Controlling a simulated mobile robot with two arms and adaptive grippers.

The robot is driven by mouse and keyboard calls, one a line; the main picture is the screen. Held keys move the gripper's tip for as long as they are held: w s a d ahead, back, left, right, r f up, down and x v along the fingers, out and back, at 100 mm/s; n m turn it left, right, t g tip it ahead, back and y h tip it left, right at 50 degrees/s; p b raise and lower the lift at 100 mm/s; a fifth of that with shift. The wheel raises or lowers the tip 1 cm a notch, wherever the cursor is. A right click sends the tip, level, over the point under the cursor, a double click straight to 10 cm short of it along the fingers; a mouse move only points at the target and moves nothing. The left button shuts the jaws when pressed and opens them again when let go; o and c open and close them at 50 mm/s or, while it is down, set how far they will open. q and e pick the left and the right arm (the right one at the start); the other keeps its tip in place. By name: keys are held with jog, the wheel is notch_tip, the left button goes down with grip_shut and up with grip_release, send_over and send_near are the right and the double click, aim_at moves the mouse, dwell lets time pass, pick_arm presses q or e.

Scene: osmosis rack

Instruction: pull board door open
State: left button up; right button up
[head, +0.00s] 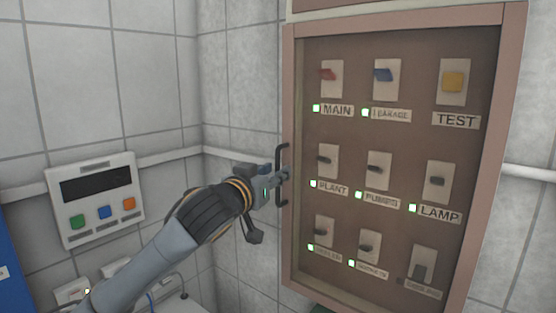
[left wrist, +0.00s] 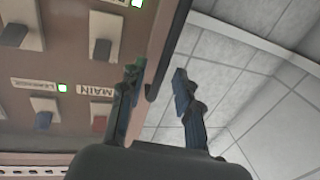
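The board door (head: 404,140) is a brown-framed panel on the right of the head view. It looks closed. Its black bar handle (head: 281,148) stands upright on the door's left edge. My left gripper (head: 285,175) is at the middle of this handle. In the left wrist view its two fingers are apart, one on each side of the dark handle (left wrist: 152,93), with gaps showing. I cannot tell whether either finger touches it. My right gripper is in neither view.
Labelled switches, including MAIN (head: 331,77) and TEST (head: 453,82), show on the board. A white control panel (head: 95,200) with coloured buttons is on the left wall. A pale rail (head: 245,160) runs along the tiled wall. A blue edge (head: 12,265) shows at far left.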

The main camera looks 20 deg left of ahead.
pick_arm(q)
jog(key=shift+w+d+p, duration=0.15)
jog(key=shift+w+p, duration=0.15)
jog(key=shift+w, duration=0.9)
grip_shut()
